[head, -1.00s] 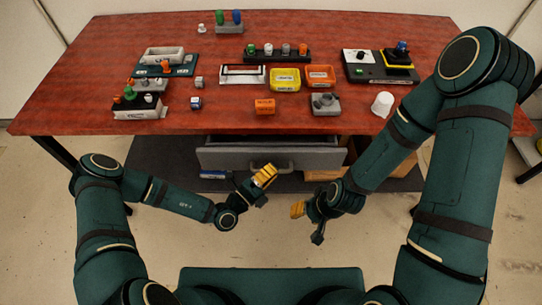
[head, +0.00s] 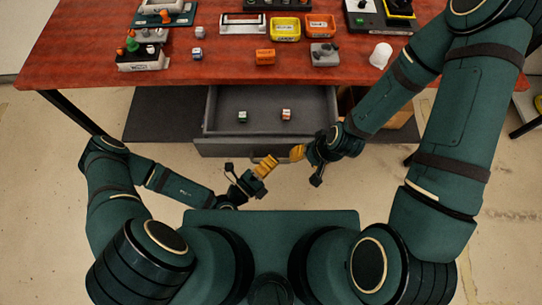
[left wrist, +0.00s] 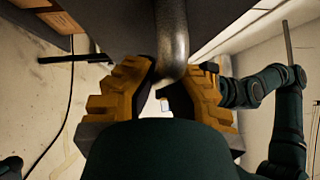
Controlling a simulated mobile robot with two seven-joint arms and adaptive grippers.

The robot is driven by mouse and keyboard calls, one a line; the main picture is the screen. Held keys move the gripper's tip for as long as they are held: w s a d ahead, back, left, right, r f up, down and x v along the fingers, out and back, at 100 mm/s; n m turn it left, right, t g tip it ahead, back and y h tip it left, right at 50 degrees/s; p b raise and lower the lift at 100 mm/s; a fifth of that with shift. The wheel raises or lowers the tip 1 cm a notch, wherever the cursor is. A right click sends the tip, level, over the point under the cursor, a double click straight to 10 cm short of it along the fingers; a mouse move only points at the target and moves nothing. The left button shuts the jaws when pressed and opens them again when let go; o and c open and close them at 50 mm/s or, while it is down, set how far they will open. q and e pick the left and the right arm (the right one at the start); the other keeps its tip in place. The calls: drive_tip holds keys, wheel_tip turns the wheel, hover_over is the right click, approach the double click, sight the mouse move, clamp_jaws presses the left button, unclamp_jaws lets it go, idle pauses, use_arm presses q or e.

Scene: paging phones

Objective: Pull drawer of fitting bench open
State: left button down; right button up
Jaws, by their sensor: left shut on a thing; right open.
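The grey drawer (head: 222,117) of the fitting bench (head: 100,62) is pulled out below the tabletop. Its inside shows, with two small light cubes, one (head: 242,116) at left and one (head: 286,114) at right. My left gripper (head: 266,164) is at the middle of the drawer front. In the left wrist view its yellow fingers are shut around the grey metal drawer handle (left wrist: 172,38). My right gripper (head: 299,152) is open just right of the left one, close to the drawer front, and seems to hold nothing.
On the bench are a yellow bin (head: 285,29), an orange bin (head: 320,26), an orange block (head: 265,57), a grey fixture (head: 324,54) and a white cup (head: 380,55). A cardboard box (head: 385,112) stands under the bench, right of the drawer. Floor at the left is clear.

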use_arm(q)
drive_tip(key=shift+d, duration=0.15)
drive_tip(key=c, duration=1)
unclamp_jaws()
drive_tip(key=shift+s, duration=0.1)
drive_tip(key=v, duration=1.2)
